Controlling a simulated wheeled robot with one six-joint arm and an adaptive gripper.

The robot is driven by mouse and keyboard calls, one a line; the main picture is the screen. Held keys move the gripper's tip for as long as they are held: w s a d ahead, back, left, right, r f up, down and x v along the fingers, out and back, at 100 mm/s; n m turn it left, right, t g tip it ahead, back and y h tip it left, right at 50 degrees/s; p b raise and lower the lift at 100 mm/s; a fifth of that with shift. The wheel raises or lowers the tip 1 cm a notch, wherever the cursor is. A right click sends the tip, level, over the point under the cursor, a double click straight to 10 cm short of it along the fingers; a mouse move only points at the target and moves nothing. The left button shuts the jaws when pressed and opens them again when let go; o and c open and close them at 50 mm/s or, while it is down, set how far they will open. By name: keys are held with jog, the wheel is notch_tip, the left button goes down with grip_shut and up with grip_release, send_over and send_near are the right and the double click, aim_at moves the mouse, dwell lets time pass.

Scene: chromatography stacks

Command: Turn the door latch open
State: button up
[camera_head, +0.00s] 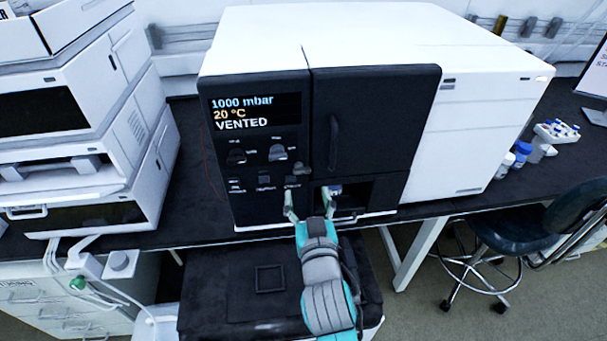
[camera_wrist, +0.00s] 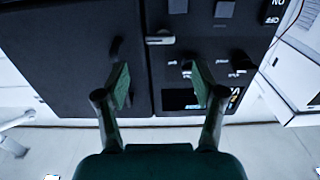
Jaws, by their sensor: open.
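The black door (camera_head: 365,110) of the white instrument looks shut, with a dark vertical handle (camera_head: 333,143). The small grey latch (camera_head: 301,168) sits by the seam between door and control panel. In the wrist view, which shows the front upside down, the latch (camera_wrist: 160,40) lies about level at the seam. My gripper (camera_head: 310,203) is open and empty, below the latch in the head view. In the wrist view my gripper's fingers (camera_wrist: 161,84) are spread on either side of the seam, apart from the latch. The gap between machine and fingertips is hard to judge.
The display (camera_head: 254,110) reads 1000 mbar, 20 °C, VENTED, above knobs and buttons. An opening (camera_head: 360,193) with a small item lies below the door. Stacked modules (camera_head: 90,130) stand left. Vials (camera_head: 520,152) and a stool (camera_head: 545,230) are right.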

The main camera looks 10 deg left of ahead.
aim_at(302, 172)
jog(key=x, duration=0.7)
jog(key=shift+w+a, duration=0.1)
jog(key=shift+w, duration=0.15)
jog(key=shift+f, duration=0.1)
jog(key=c, duration=1.1)
jog(key=shift+c, duration=0.2)
